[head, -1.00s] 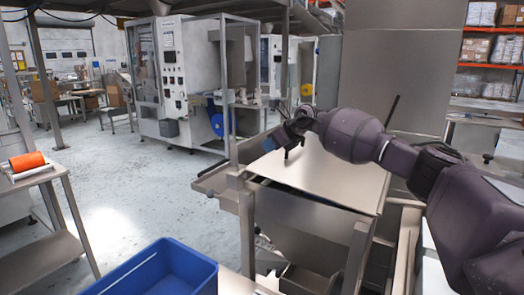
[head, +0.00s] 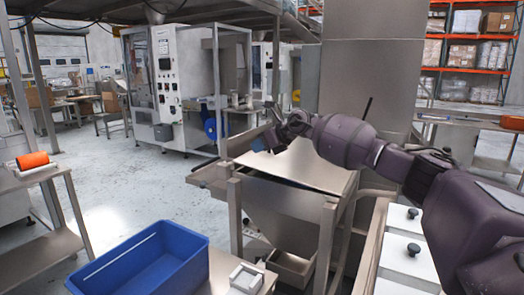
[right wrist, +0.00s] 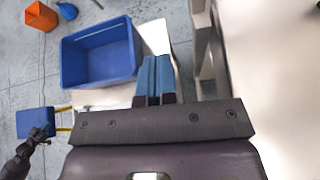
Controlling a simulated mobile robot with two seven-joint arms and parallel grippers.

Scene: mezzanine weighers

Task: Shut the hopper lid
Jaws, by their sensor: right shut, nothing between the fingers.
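The hopper (head: 285,215) stands in the middle of the head view, a steel bin on a frame. Its lid (head: 305,165) is a flat steel plate lying low over the top, sloping slightly. A thin dark gap shows under its front left edge. My right gripper (head: 266,142) is at the lid's far left edge; whether it touches the lid is unclear. In the right wrist view its two blue fingers (right wrist: 153,78) are together with nothing between them. A dark part of my left arm, seemingly its gripper (right wrist: 38,138), shows small at the lower left there; its jaws are unclear.
A blue crate (head: 145,262) stands in front left of the hopper, beside a small metal box (head: 246,278). White lids with black knobs (head: 405,250) lie to the right. A side table (head: 40,178) holds an orange roll (head: 33,160).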

